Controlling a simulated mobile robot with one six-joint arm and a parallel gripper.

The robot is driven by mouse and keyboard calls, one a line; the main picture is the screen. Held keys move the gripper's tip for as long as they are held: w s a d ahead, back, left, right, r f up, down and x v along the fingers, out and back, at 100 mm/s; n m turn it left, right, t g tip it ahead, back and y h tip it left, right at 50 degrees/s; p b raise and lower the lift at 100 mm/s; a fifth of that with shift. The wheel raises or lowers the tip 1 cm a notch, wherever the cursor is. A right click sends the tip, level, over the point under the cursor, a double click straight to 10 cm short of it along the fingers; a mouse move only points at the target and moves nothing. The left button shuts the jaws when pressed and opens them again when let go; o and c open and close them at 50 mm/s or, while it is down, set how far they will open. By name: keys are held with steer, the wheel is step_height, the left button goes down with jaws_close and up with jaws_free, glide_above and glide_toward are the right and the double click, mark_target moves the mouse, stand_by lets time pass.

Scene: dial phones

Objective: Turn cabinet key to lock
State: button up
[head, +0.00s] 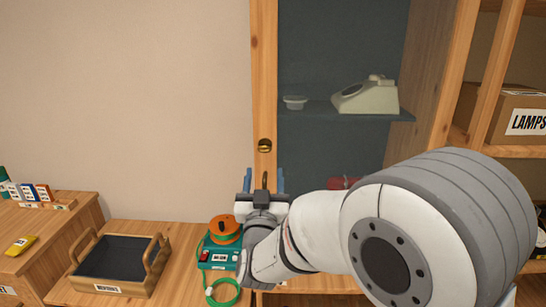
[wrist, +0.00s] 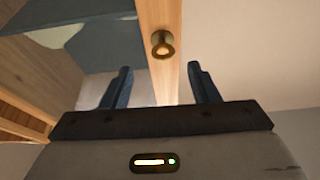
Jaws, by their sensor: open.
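A tall wooden cabinet with a blue-grey interior (head: 325,60) fills the middle of the head view. A small round brass fitting (head: 264,145) sits on its left upright; I cannot tell whether it is a knob, a lock or the key. The same brass fitting (wrist: 162,45) stands out from the wooden upright in the wrist view. No clear key shape shows. My gripper (head: 264,180) is open and empty, just below the fitting in the head view. In the wrist view its two dark blue fingers (wrist: 162,84) are spread, with the fitting beyond them and apart from them.
A pale dial phone (head: 368,97) stands on the cabinet shelf. A teal device with an orange top (head: 224,229) is close left of my arm. A dark-lined wooden tray (head: 112,257) and a yellow object (head: 22,245) are further left. A LAMPS box (head: 510,115) is at right.

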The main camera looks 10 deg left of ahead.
mark_target(265, 148)
steer(key=p+x, duration=0.2)
steer(key=x, duration=0.5)
steer(key=shift+w+a+r+p, duration=0.1)
steer(key=shift+a+r+p, duration=0.15)
steer(key=shift+p, duration=0.05)
steer(key=shift+c, duration=0.4)
steer(key=c, duration=0.9)
